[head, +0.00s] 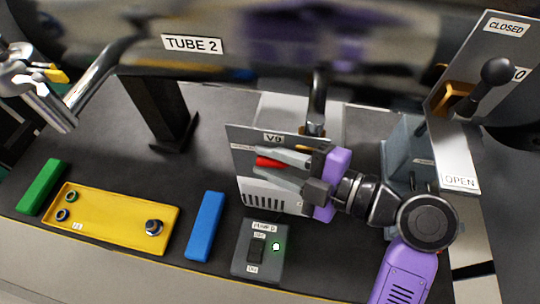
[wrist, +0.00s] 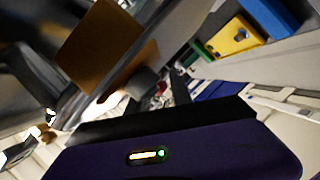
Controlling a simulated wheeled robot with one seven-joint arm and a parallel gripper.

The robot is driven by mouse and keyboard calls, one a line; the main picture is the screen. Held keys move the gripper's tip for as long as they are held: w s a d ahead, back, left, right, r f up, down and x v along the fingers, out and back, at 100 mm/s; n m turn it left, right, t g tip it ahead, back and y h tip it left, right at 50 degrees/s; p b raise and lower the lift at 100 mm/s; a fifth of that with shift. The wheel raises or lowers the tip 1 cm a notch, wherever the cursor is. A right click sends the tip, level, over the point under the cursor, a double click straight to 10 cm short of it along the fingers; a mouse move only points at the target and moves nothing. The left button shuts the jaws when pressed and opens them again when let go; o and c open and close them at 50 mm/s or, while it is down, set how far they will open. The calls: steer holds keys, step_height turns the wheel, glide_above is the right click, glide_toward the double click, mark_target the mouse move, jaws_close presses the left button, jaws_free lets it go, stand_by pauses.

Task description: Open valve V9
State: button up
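Valve V9's grey panel (head: 240,137) stands at the centre of the head view, with its V9 label at the top and a row of dark slots low down. A red handle (head: 268,162) shows in front of it. My gripper (head: 256,161) reaches in from the right, with one grey finger above the red part and one below. I cannot tell whether the fingers press on it. The fingers cover much of the panel, and any open or closed marking on it is hidden. In the wrist view a small blurred red spot (wrist: 161,88) shows near the middle.
A second valve plate with CLOSED and OPEN labels and a black-knobbed lever (head: 497,71) stands at right. A PUMP switch box (head: 243,265) with a green light sits below V9. A blue block (head: 206,226), yellow tray (head: 110,225) and green block (head: 41,187) lie left.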

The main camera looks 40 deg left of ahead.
steer(key=shift+c, duration=0.5)
jaws_close()
stand_by(1.0)
